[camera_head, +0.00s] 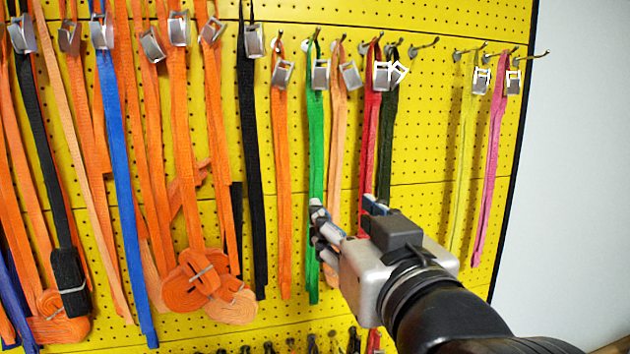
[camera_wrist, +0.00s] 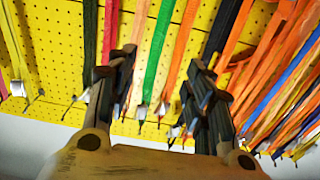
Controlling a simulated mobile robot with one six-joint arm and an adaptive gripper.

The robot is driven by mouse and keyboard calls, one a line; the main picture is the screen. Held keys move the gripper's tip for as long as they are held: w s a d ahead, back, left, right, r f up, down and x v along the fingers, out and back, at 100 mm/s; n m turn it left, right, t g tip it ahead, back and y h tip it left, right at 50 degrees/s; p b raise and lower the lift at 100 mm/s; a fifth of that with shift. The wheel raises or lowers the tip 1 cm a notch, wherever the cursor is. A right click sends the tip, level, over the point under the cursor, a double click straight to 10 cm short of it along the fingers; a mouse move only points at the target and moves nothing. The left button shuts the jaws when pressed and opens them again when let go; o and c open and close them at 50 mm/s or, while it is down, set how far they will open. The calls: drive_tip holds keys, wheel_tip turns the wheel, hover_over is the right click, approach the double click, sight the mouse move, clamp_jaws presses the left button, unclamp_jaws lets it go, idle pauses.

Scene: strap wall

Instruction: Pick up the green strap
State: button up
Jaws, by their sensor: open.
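The green strap (camera_head: 315,130) hangs from a hook on the yellow pegboard in the head view, with a silver buckle (camera_head: 320,75) at its top. Its lower part runs behind my gripper's left finger and shows again below. My gripper (camera_head: 345,207) is open, in front of the lower half of the straps. In the wrist view the green strap (camera_wrist: 156,60) shows between the two spread fingers of my gripper (camera_wrist: 162,60), with its buckle toward the bottom of the picture. An orange strap also shows on each side of it there. I cannot tell how far the fingers are from the strap.
An orange strap (camera_head: 282,180) hangs left of the green one, and a light orange strap (camera_head: 336,130) hangs close on its right. A red strap (camera_head: 369,130) and a dark green strap (camera_head: 387,130) hang further right. Bare pegboard (camera_head: 425,130) lies beyond them.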

drive_tip(key=p, duration=0.1)
approach(315, 192)
drive_tip(key=w, duration=0.5)
drive_tip(key=shift+w+a+r, duration=0.1)
drive_tip(key=shift+a+r, duration=0.25)
drive_tip(key=shift+a, duration=0.05)
drive_tip(key=w, duration=0.2)
drive_tip(key=w+a+p, duration=0.1)
drive_tip(key=w+f+p, duration=0.1)
drive_tip(key=w, duration=0.1)
drive_tip(key=shift+w+a, duration=0.2)
drive_tip(key=shift+w, duration=0.1)
drive_tip(key=shift+s+r, duration=0.1)
drive_tip(key=shift+s, duration=0.15)
drive_tip(key=shift+c, duration=0.4)
drive_tip(key=shift+w, duration=0.15)
drive_tip(key=c, duration=0.4)
clamp_jaws()
